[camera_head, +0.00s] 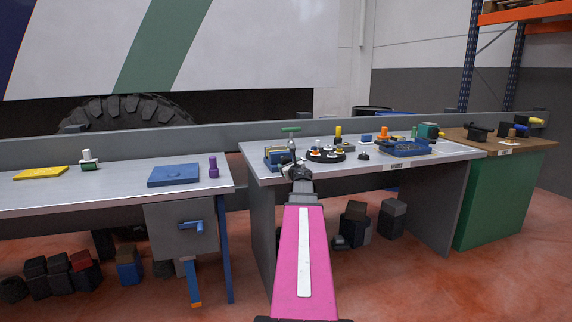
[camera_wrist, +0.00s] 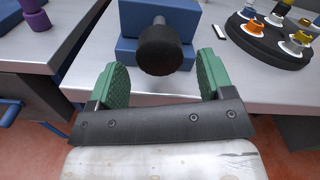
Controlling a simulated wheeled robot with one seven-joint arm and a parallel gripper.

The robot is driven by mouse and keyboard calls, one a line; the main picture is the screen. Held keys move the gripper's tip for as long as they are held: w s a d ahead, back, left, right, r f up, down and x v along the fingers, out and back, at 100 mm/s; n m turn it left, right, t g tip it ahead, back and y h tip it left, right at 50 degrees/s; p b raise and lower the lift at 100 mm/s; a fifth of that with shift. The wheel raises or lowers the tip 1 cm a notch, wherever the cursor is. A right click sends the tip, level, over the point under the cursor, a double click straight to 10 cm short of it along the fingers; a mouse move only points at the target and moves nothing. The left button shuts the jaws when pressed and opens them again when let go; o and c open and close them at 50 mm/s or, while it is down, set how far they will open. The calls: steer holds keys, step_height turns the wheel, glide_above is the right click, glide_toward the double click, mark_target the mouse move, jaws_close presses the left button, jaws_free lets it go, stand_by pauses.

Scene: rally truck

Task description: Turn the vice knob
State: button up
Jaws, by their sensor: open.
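The blue vice (camera_head: 274,155) stands at the front left of the middle table. In the wrist view the vice body (camera_wrist: 130,17) is at the top, with a round black knob (camera_wrist: 159,50) on a metal shaft facing my camera. My gripper (camera_wrist: 162,70) is open, with one green finger on each side of the knob. Gaps show between the knob and both fingers. The wrist view does not show clearly how deep the knob sits between them. In the head view my gripper (camera_head: 293,165) is at the vice, and the knob is hard to make out there.
A round black tray (camera_head: 327,155) with several small parts stands right of the vice. A blue crate (camera_head: 405,148) is farther right. A left bench holds a blue box (camera_head: 174,175) and a purple piece (camera_head: 213,167). A gap separates the two tables.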

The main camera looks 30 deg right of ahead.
mark_target(286, 162)
steer(key=x, duration=0.4)
steer(key=shift+s, duration=0.1)
steer(key=c, duration=0.9)
steer(key=shift+m, duration=0.5)
